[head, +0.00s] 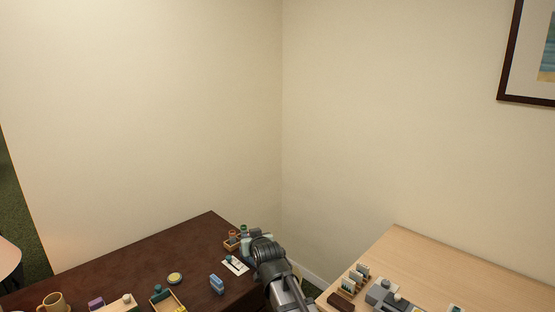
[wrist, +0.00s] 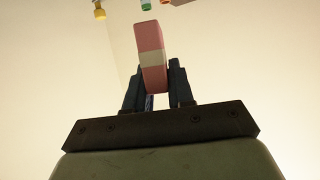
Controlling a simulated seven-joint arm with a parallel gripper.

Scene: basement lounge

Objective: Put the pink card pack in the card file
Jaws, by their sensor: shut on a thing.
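The pink card pack (wrist: 150,38) has a pale band around its middle. In the wrist view it stands tilted between the two dark fingers of my gripper (wrist: 156,78), which is shut on it. In the head view my arm reaches toward the back right corner of the dark table, and its wrist hides the gripper and the pack. A small wooden rack with upright pale cards (head: 348,288) stands at the left edge of the light wood desk, right of my arm. It looks like the card file, though it is small in view.
The dark table (head: 130,257) holds a mug (head: 54,301), a blue pack (head: 216,284), a wooden tray (head: 168,303) and a small orange box (head: 231,244). A gap separates it from the light desk (head: 450,273). A grey device (head: 383,293) stands beside the rack.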

